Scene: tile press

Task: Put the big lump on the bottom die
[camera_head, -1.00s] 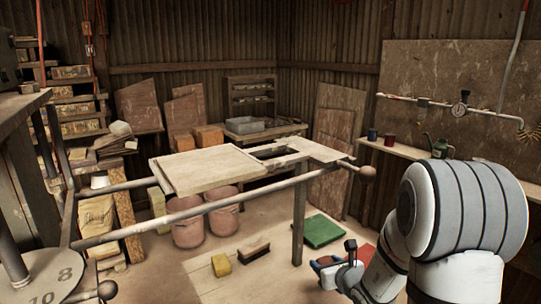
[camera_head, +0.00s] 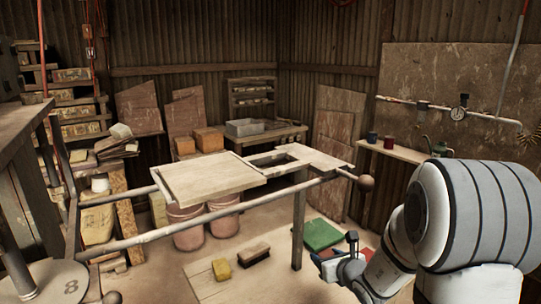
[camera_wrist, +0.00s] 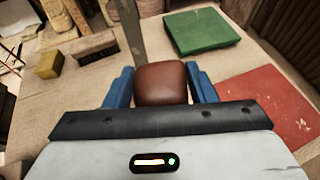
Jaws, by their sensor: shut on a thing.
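A reddish-brown rounded lump (camera_wrist: 161,83) sits between the blue fingers of my gripper (camera_wrist: 160,88) in the wrist view. The fingers press on its left and right sides, so my gripper is shut on it. In the head view my gripper (camera_head: 338,256) is at the lower right, low beside the wooden work surface; the lump is mostly hidden there. I cannot make out the bottom die in either view.
A pale wooden table (camera_head: 205,180) with a long bar (camera_head: 200,213) in front stands mid-room. A yellow block (camera_head: 221,269), a brush (camera_head: 254,254) and a green mat (camera_head: 320,235) lie below. A numbered disc (camera_head: 45,283) is at lower left.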

